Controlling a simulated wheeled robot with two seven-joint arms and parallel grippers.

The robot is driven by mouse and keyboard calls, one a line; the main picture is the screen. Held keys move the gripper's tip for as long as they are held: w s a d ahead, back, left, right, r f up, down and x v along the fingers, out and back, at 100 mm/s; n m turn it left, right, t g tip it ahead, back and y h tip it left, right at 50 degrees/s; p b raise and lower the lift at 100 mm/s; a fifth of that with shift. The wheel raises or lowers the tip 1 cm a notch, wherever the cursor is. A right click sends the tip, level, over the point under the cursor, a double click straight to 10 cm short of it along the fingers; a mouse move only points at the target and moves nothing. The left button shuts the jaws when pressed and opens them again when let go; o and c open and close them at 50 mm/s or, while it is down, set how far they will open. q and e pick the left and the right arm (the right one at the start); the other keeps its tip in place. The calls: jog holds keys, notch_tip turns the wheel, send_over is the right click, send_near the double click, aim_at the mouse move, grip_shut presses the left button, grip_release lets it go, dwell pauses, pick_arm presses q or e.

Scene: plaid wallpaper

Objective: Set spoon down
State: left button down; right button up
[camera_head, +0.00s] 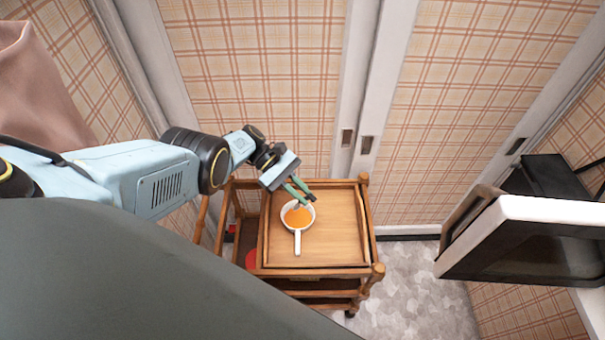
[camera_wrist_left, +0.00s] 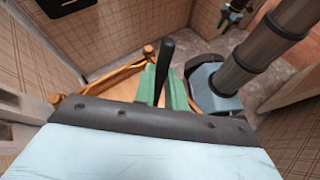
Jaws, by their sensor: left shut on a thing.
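My left gripper (camera_head: 301,190) is over the trolley's top, at the far edge of a small white pan (camera_head: 297,235). Its green fingers also show in the left wrist view (camera_wrist_left: 163,88), shut on a spoon, whose black handle (camera_wrist_left: 166,57) sticks up between them. The spoon's lower part is hidden by the gripper in the left wrist view and is too small to make out in the head view. The pan holds something orange (camera_head: 298,216), and its handle points toward me. I cannot tell whether the spoon touches the pan. My right gripper is not clearly seen.
The wooden trolley (camera_head: 340,238) has a raised rim and lower shelves. Its top is bare right of the pan. A red thing (camera_head: 251,260) shows on a lower level. Plaid doors stand behind. A white-framed appliance with an open door (camera_head: 545,209) is at right.

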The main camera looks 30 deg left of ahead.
pick_arm(q)
jog(key=shift+f+m+g+y+b, duration=0.6)
jog(key=shift+f+m+y, duration=0.3)
jog(key=shift+f, duration=0.35)
